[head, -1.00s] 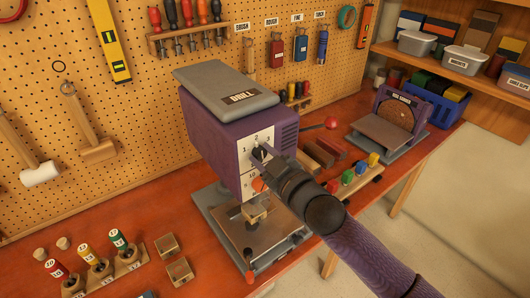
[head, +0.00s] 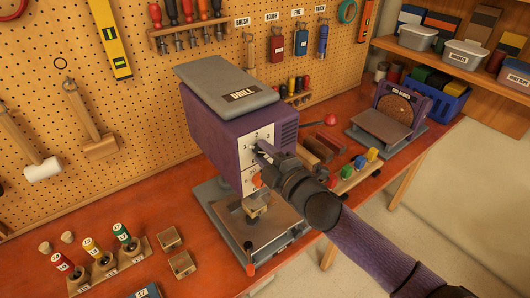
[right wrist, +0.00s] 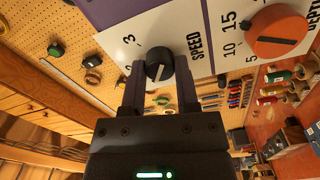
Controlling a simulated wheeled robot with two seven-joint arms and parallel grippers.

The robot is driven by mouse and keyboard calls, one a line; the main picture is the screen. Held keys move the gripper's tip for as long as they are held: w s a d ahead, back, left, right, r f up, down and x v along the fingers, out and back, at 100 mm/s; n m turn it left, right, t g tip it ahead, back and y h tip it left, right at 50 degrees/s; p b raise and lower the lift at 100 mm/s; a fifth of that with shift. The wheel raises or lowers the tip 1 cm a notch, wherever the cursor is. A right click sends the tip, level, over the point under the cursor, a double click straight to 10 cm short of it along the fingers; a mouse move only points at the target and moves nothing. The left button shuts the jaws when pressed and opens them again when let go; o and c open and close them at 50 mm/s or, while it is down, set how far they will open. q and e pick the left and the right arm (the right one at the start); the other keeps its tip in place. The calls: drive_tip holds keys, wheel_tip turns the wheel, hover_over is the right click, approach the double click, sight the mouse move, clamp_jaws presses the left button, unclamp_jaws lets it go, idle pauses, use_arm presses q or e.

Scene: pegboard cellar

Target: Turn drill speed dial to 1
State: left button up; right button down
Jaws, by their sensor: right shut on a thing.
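The purple drill (head: 225,135) stands on the bench with a white dial plate (head: 246,147) on its front, marked 1, 2 and 3. My right gripper (head: 261,152) reaches the plate from the lower right. In the right wrist view, the round black speed dial (right wrist: 159,60) with a white line sits between my right fingertips, which are shut on it. The 3 and the word SPEED show there; the 1 is not visible. In the head view the gripper mostly hides the dial, so its exact setting cannot be told. My left gripper is out of view.
An orange depth dial (right wrist: 277,30) sits beside the speed dial. A sander (head: 395,115) stands behind, right.

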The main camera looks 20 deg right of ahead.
drive_tip(key=shift+n, duration=0.6)
drive_tip(key=shift+c, duration=1.8)
unclamp_jaws()
drive_tip(key=b+v, duration=0.1)
drive_tip(key=v, duration=0.9)
drive_tip(key=shift+b, duration=0.3)
